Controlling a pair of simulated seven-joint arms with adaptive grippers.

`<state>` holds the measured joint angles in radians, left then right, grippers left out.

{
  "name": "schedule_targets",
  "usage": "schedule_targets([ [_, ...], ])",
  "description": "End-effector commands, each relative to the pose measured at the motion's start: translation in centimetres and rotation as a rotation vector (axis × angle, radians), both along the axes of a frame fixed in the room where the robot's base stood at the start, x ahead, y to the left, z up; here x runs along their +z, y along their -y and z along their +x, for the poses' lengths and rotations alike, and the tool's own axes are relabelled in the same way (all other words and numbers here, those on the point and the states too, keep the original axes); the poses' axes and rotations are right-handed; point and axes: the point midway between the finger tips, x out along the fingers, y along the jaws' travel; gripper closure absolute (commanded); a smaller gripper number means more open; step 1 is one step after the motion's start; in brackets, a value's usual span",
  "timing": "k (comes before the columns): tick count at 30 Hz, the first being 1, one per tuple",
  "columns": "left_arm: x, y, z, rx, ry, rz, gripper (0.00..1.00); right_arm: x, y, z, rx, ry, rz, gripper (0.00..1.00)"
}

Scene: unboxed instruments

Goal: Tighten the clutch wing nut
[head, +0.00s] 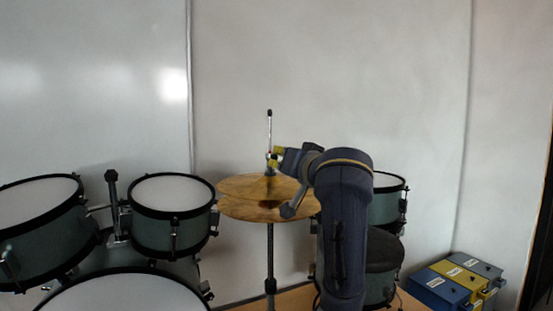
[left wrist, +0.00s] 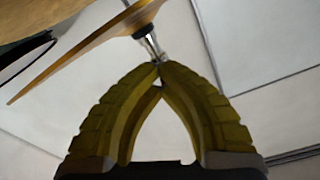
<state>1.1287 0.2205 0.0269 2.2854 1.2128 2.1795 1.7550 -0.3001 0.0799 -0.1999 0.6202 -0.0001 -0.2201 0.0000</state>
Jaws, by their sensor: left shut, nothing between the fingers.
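A pair of brass hi-hat cymbals (head: 240,187) sits on a stand with a thin upright rod (head: 269,128) above it. The clutch is on the rod just above the top cymbal, mostly hidden by my gripper in the head view. My left gripper (head: 270,157) is at the rod just above the cymbals, reaching in from the right side of the stand. In the left wrist view, its yellow fingertips (left wrist: 158,66) meet, empty, at or close to the metal rod (left wrist: 151,43). The cymbal (left wrist: 90,50) slants across the upper left. The wing nut is too small to make out. My right gripper is not in view.
A small tom (head: 170,191) and a larger drum (head: 35,205) stand left of the cymbals, with a bass drum (head: 125,298) below. Another drum (head: 387,205) is behind my arm. Blue, yellow and grey boxes (head: 440,287) lie at lower right.

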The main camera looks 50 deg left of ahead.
Motion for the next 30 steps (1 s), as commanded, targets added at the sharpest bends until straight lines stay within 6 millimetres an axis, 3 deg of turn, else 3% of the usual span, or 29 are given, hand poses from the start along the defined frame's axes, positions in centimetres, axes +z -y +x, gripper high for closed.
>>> schedule_targets([
  [6,0.00,0.03,0.00,0.000,-0.142,0.033,1.00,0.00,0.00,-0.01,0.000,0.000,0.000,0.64],
  [19,0.00,0.02,-0.01,0.001,-0.182,0.042,1.00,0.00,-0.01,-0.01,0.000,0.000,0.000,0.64],
  [30,0.00,0.02,0.00,0.000,-0.508,0.117,1.00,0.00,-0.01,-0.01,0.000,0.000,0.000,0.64],
])
